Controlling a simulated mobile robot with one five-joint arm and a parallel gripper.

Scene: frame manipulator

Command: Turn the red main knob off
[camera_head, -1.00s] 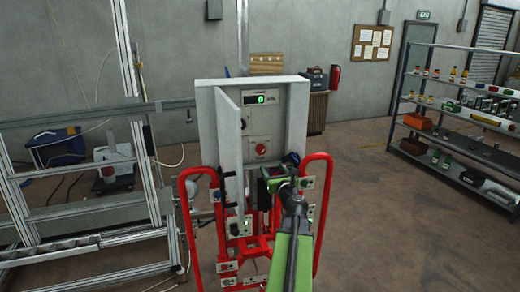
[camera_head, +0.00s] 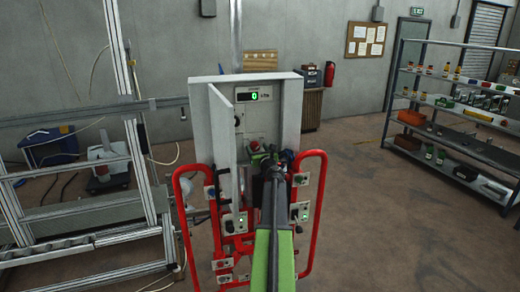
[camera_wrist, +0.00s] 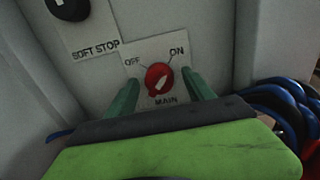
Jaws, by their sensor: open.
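The red main knob (camera_wrist: 159,77) is on a white plate marked OFF, ON and MAIN in the wrist view. Its white pointer slants up and right, toward ON. In the head view the red knob (camera_head: 254,145) shows just above my gripper (camera_head: 268,158), inside the open white cabinet (camera_head: 292,115). In the wrist view the two green fingers of my gripper (camera_wrist: 160,80) are apart, one on each side of the knob. I cannot tell whether they touch it.
The cabinet door (camera_head: 222,145) stands open left of my arm. A black SOFT STOP knob (camera_wrist: 68,8) is up and left of the main knob. Blue cables (camera_wrist: 285,105) hang at the right. Red frame rails (camera_head: 318,200) flank my arm. A shelf (camera_head: 450,110) stands far right.

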